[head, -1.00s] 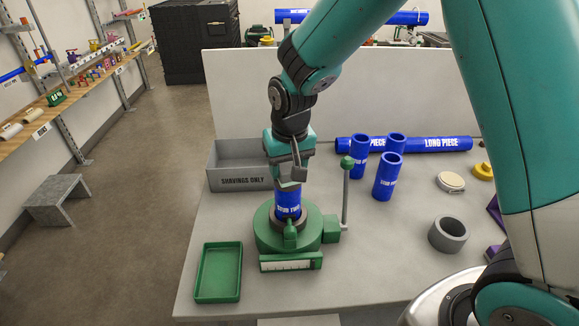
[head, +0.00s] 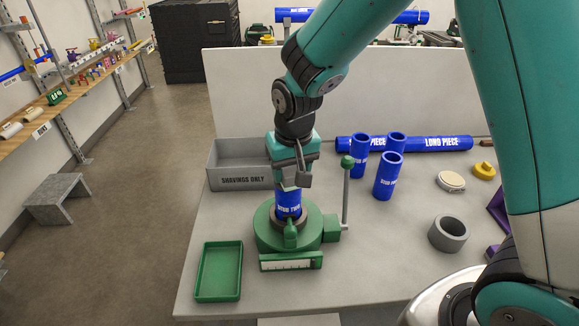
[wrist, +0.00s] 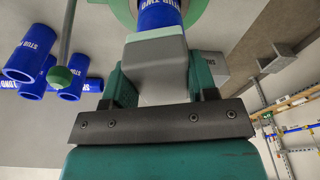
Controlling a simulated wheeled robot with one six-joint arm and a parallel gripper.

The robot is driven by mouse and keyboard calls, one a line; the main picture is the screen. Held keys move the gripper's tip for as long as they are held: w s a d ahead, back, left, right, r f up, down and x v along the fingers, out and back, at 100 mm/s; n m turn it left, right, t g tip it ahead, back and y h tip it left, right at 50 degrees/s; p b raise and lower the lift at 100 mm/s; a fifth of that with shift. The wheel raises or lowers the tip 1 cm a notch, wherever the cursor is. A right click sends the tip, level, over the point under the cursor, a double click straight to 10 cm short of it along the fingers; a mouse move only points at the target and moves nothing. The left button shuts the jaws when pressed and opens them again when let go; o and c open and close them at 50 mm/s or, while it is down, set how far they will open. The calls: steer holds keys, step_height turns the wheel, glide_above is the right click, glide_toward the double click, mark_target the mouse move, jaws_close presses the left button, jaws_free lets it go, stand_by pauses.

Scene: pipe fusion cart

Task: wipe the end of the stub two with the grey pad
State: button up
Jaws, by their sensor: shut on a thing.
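Stub two (head: 288,203) is a blue pipe piece standing upright in a green round clamp (head: 266,236). It also shows at the top of the wrist view (wrist: 160,14). My gripper (head: 291,181) is right above the stub's top end, pointing down. In the wrist view my gripper (wrist: 160,84) is shut on the grey pad (wrist: 155,62), a grey block with a paler green-grey face toward the stub. The pad is at the stub's end and overlaps it in view; I cannot tell if they touch. The stub's end face is hidden.
A grey bin marked "SHAVINGS ONLY" (head: 240,180) stands behind left, a green tray (head: 219,272) front left. The clamp's lever (head: 346,195) rises close right of my gripper. Blue stubs (head: 387,177), a long blue pipe (head: 430,144) and a grey ring (head: 448,234) are further right.

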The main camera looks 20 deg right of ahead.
steer(key=shift+w+f, duration=0.1)
steer(key=shift+w, duration=1.4)
steer(key=shift+s+f, duration=0.15)
steer(key=shift+s, duration=1.45)
steer(key=shift+w, duration=0.75)
